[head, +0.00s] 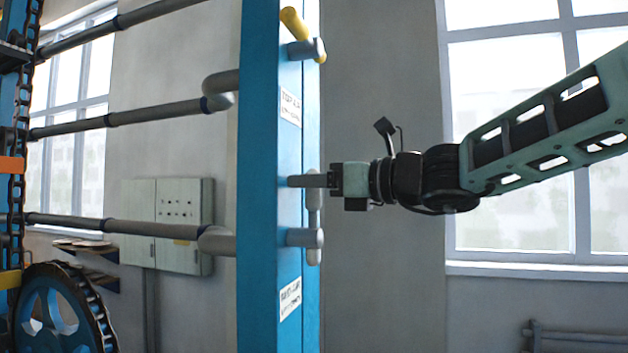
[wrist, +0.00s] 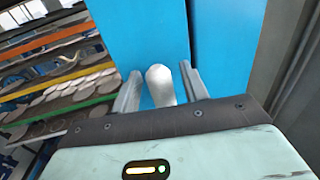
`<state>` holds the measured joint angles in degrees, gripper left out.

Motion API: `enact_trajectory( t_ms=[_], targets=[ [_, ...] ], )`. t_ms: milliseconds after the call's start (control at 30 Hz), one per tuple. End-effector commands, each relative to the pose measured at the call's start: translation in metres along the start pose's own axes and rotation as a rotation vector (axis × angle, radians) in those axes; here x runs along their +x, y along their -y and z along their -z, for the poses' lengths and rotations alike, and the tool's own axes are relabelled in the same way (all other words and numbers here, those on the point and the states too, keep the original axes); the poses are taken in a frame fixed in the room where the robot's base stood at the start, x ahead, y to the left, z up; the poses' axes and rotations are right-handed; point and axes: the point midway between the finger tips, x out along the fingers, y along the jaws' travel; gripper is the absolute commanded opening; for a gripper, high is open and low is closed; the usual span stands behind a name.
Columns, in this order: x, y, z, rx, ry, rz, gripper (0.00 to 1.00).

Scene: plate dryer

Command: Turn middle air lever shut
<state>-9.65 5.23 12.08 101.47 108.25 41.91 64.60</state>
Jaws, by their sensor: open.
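A blue post (head: 262,180) stands in the middle of the head view, with levers on its right side. A yellow-handled lever (head: 293,22) is tilted at the top. My gripper (head: 308,181) reaches the post from the right, near the upper part of that handle. In the wrist view, a pale grey rounded lever end (wrist: 161,86) lies between my two open fingers, in front of the blue post. Whether either finger touches it cannot be told.
Grey pipes (head: 150,110) run left from the post. A chain and blue wheel (head: 62,310) stand at the far left, and a grey cabinet (head: 180,222) is on the wall. Racks with plates (wrist: 70,85) show left in the wrist view.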

Motion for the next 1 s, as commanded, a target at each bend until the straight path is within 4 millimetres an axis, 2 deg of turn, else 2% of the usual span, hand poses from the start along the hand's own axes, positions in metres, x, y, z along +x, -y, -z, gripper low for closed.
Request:
enact_trajectory(
  t_ms=[33,200,633,1000],
  targets=[
    [0.000,0.000,0.000,0.000,0.000,0.000,0.44],
    [0.000,0.000,0.000,0.000,0.000,0.000,0.00],
    [-0.002,-0.006,0.005,-0.062,0.011,0.001,0.00],
    [-0.006,-0.029,0.016,-0.319,0.054,0.002,0.00]
  ],
)
